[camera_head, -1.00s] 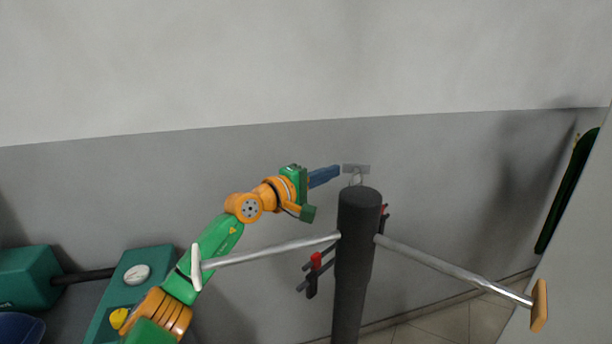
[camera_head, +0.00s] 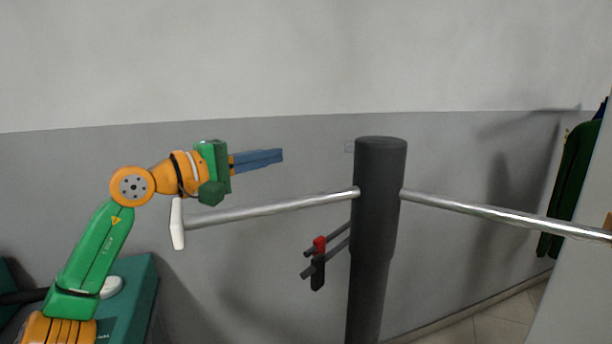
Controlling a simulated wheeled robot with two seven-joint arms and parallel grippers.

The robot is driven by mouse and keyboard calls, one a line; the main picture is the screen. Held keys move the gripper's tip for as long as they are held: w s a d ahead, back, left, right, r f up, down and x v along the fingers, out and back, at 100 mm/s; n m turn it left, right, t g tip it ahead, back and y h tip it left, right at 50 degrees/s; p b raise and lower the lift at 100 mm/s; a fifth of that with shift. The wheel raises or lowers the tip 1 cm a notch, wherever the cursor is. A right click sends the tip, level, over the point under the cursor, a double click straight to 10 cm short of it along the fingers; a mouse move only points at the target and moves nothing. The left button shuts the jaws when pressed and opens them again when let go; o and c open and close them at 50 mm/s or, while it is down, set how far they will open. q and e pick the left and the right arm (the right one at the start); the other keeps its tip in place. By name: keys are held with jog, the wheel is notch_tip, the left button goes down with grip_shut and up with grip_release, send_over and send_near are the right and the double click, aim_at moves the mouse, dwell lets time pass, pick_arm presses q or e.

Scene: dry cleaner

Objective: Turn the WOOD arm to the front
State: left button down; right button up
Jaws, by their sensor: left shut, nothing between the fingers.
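A dark upright post (camera_head: 378,230) stands right of centre with metal arms coming out of it. The arm to the right (camera_head: 500,214) is a bare metal bar; a small bit of its wood end (camera_head: 608,222) shows at the right edge, the rest cut off. The arm to the left (camera_head: 270,208) ends in a white cap (camera_head: 178,223). My left gripper (camera_head: 281,155), with blue fingers, is shut and empty. It appears above the white-capped arm, left of the post, and points right. My right gripper is not in view.
A grey and white wall stands behind. A red and black piece on dark bars (camera_head: 318,262) is left of the post. Dark green clothing (camera_head: 570,185) hangs at the far right. A green box-like unit (camera_head: 130,295) is low at the left.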

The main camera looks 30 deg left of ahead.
pick_arm(q)
jog(key=w+a, duration=0.1)
jog(key=a, duration=0.1)
jog(key=p, duration=0.6)
send_near(353, 148)
jog(key=w+a, duration=0.4)
jog(key=w, duration=0.1)
jog(key=d, duration=0.1)
jog(key=w+d, duration=0.1)
jog(key=d+p, duration=0.1)
jog(key=shift+w+d, duration=0.2)
jog(key=shift+w, duration=0.05)
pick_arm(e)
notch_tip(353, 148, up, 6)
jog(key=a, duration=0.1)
pick_arm(q)
jog(key=w+d+p, duration=0.1)
jog(key=d, duration=0.1)
jog(key=w+d+p, duration=0.1)
jog(key=d, duration=0.1)
jog(key=shift+w+r, duration=0.1)
jog(key=shift+w, duration=0.3)
jog(key=shift+w+d, duration=0.2)
jog(key=shift+d, duration=0.1)
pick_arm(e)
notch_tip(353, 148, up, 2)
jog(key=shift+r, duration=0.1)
